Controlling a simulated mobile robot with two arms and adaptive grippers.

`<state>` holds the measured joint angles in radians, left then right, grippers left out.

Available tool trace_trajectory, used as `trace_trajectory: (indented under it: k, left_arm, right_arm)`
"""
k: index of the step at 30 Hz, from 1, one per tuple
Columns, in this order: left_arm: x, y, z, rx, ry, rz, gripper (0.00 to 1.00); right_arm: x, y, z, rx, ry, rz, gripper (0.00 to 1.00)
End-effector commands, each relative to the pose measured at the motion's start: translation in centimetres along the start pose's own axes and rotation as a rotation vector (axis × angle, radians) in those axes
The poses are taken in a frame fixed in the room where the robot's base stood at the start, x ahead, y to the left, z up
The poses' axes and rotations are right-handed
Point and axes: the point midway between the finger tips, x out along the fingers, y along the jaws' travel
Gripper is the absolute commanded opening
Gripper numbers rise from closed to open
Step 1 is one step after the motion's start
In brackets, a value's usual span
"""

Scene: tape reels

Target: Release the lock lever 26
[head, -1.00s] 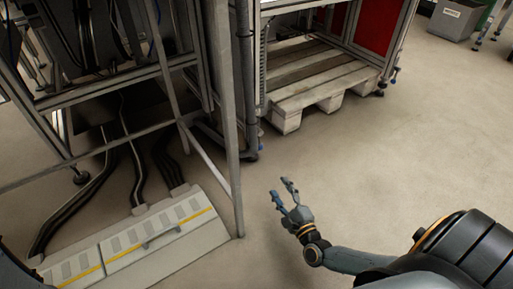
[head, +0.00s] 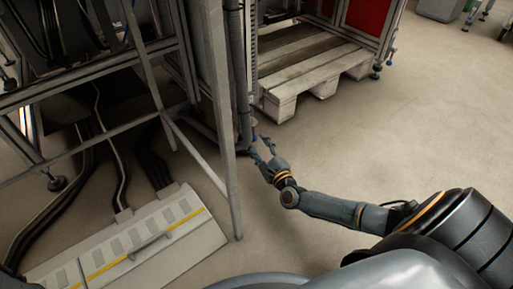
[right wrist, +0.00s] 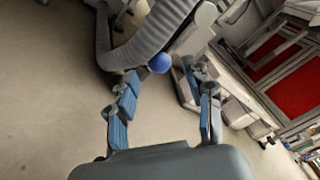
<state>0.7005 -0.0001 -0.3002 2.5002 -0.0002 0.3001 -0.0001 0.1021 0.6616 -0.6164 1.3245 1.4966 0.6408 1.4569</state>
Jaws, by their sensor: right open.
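My right gripper (head: 261,148) is open, low over the floor and close to the foot of the dark upright. In the right wrist view its two blue-padded fingers (right wrist: 160,98) are spread apart with nothing between the pads. A round blue knob (right wrist: 160,63) shows just beyond the fingers, in the gap between them; I cannot tell whether it touches either finger. It sits beside a grey ribbed hose (right wrist: 150,38). No number 26 is readable, so I cannot tell for sure that this knob is the lock lever. My left gripper is not in view.
A metal frame post (head: 222,130) stands left of the right gripper. A wooden pallet (head: 300,70) lies behind it, by red panels (head: 375,20). A pale cable cover (head: 130,245) lies on the floor at lower left. The floor (head: 440,120) to the right is clear.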

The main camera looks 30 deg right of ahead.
Motion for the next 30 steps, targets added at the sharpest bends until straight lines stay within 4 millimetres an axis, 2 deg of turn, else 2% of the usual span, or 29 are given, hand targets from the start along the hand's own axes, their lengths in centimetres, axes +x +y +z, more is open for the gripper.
trace_trajectory:
  k: [1, 6, 16, 17, 24, 30]
  left_arm:
    - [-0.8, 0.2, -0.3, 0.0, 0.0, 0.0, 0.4]
    - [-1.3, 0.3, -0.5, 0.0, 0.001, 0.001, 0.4]
    - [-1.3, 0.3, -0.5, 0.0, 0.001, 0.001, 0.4]
    - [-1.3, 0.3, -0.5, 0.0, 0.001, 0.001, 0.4]
    - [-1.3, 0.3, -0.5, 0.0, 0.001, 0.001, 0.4]
    - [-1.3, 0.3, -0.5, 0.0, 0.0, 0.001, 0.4]
  right_arm:
    - [0.8, 0.3, -0.2, -0.001, -0.001, -0.002, 0.52]
    - [2.3, 0.1, -0.1, -0.001, -0.001, -0.002, 0.52]
    - [2.6, -0.1, 0.0, -0.001, 0.0, 0.0, 0.52]
    - [2.6, -0.1, 0.0, -0.001, 0.0, 0.0, 0.48]
    - [2.5, 0.0, 0.1, -0.001, -0.001, 0.001, 0.0]
    - [2.5, 0.1, 0.2, -0.002, -0.003, 0.003, 0.0]
